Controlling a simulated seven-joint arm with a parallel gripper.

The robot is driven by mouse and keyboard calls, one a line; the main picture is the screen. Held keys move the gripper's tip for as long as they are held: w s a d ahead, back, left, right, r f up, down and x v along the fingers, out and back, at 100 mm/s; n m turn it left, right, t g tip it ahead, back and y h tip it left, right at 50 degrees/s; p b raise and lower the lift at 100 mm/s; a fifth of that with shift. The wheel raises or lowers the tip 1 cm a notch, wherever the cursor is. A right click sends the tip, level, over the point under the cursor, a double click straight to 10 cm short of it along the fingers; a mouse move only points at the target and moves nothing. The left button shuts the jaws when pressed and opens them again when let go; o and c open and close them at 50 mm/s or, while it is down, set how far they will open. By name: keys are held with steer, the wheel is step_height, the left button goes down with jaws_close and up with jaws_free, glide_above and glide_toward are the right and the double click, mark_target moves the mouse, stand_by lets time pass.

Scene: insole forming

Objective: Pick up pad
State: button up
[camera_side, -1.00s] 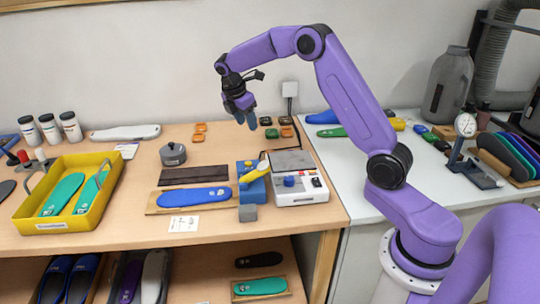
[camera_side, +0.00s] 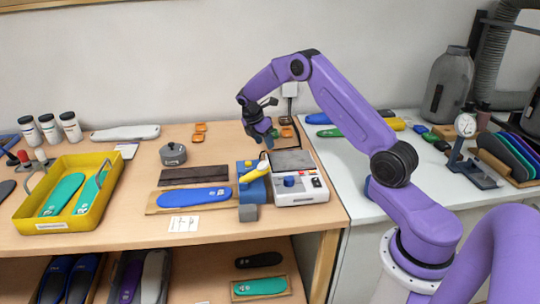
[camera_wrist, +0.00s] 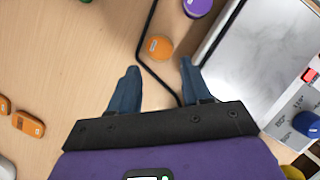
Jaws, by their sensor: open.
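Several small pads lie on the wooden table. In the wrist view an orange round pad (camera_wrist: 158,47) lies just ahead of my fingertips, roughly centred between them, and a purple round one (camera_wrist: 197,6) is further ahead at the top edge. Two orange oblong pads (camera_wrist: 28,124) are at the left. In the side view two orange pads (camera_side: 200,127) lie near the back, and another orange pad (camera_side: 286,132) shows right of my gripper. My gripper (camera_wrist: 158,85) is open and empty; in the side view my gripper (camera_side: 268,141) hangs over the table's back, hiding part of what lies behind.
A control box (camera_side: 303,193) with a grey plate (camera_wrist: 240,50) stands right of my fingers. A black cable (camera_wrist: 149,65) runs between the fingers, beside the orange round pad. A grey pot (camera_side: 173,155) and a blue insole (camera_side: 194,197) are to the left.

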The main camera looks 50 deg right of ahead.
steer(key=shift+d+x, duration=0.15)
steer(key=shift+x, duration=1.3)
steer(key=shift+d+x, duration=0.1)
steer(key=shift+x, duration=1.35)
steer(key=shift+r, duration=0.1)
steer(key=c, duration=0.7)
